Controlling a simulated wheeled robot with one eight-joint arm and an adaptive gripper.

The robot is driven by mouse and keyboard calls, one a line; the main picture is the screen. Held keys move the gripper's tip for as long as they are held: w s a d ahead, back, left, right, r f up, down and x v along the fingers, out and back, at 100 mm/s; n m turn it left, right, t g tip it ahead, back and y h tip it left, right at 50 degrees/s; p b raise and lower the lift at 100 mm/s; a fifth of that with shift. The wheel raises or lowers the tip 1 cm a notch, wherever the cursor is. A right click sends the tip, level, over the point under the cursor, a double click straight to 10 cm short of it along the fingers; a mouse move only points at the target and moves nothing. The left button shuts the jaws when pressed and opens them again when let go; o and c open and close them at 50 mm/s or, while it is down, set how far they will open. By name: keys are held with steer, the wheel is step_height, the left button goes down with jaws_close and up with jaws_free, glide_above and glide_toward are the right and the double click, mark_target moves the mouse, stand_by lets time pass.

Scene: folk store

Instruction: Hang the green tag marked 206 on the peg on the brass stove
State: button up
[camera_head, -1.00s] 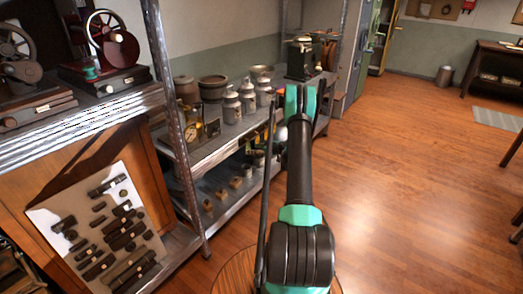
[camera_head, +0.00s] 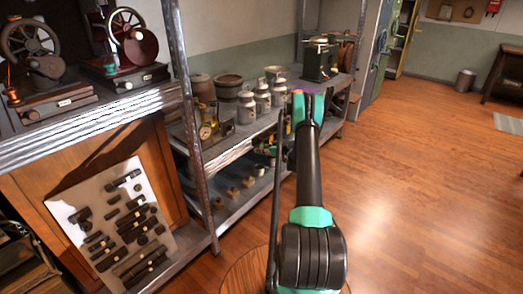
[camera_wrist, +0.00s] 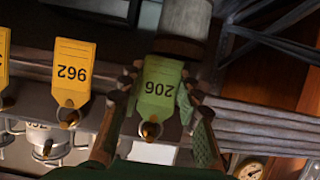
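The green tag (camera_wrist: 158,88) marked 206 is in the middle of the wrist view, with its number upside down and its ring on a brass-coloured peg end. My gripper (camera_wrist: 158,97) has one finger on each side of the tag, with narrow gaps, and does not look closed on it. In the head view my gripper (camera_head: 302,105) is small, beside the shelf unit, and the tag cannot be made out there. I cannot pick out the brass stove for certain.
Yellow tags (camera_wrist: 72,75) hang left of the green one. A metal shelf unit (camera_head: 238,146) holds canisters (camera_head: 263,97), a gauge (camera_head: 205,131) and a dark green machine (camera_head: 320,60). A board of dark parts (camera_head: 125,222) leans at lower left. The wooden floor (camera_head: 430,180) at right is clear.

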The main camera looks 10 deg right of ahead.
steer(key=c, duration=0.5)
steer(key=shift+o, duration=0.2)
steer(key=shift+r, duration=0.4)
steer(key=shift+s+d, duration=0.6)
steer(key=shift+s, duration=0.25)
stand_by(0.5)
steer(key=shift+f+v, duration=0.1)
steer(key=shift+v, duration=0.8)
steer(key=shift+f+v, duration=0.15)
steer(key=shift+v, duration=0.7)
steer(key=shift+s, duration=0.1)
